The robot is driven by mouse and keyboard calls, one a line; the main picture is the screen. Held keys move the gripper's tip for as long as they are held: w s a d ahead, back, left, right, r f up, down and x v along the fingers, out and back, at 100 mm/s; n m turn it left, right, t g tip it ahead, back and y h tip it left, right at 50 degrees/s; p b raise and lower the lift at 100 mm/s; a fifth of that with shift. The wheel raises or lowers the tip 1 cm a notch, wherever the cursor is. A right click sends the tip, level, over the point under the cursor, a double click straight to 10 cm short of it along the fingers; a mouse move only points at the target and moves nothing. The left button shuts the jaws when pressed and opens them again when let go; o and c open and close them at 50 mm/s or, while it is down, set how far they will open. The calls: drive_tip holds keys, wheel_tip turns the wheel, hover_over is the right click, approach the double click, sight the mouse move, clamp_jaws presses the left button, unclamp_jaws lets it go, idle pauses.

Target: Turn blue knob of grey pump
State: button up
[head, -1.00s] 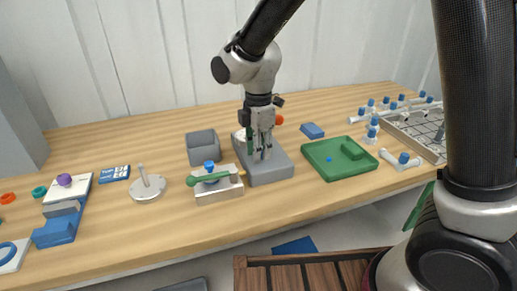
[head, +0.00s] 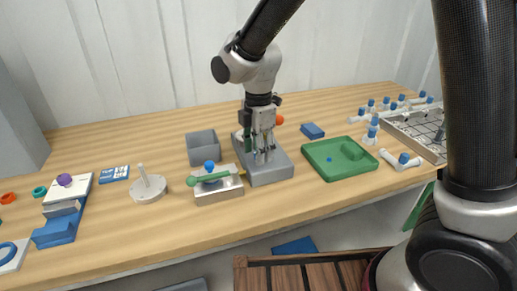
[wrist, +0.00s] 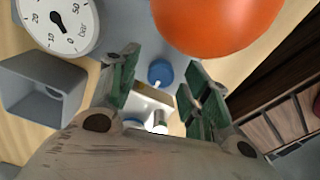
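The grey pump (head: 280,172) stands mid-table, a grey body with a sloped top. Its round white pressure gauge (wrist: 55,22) shows at top left in the wrist view. My gripper (head: 262,157) points down over the pump. In the wrist view, its two green-padded fingers (wrist: 160,90) stand apart with a gap between them. A blue knob (wrist: 160,73) shows in that gap, with grey surface around it, and no contact with the fingers is visible. In the head view the fingers largely hide the knob.
A large orange round part (wrist: 215,20) is close to the wrist camera; it is small behind my gripper in the head view (head: 279,120). A silver block with a green handle (head: 220,187) and a grey bin (head: 202,150) stand left. A green tray (head: 318,172) lies right.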

wheel_tip(320, 180, up, 12)
idle(0.6)
drive_tip(key=s+d+r+m+t, duration=0.1)
drive_tip(key=s+d+m, duration=0.4)
drive_tip(key=d+m, duration=0.3)
drive_tip(key=s+d+r+m+t, duration=0.2)
drive_tip(key=s+d+m, duration=0.4)
drive_tip(key=d, duration=0.8)
drive_tip(key=s+d+r+m+t, duration=0.1)
drive_tip(key=s+d+m, duration=0.4)
drive_tip(key=d+m, duration=0.4)
drive_tip(key=shift+s+d+r+m, duration=0.2)
drive_tip(key=shift+s+d+m, duration=0.15)
drive_tip(key=shift+d, duration=0.8)
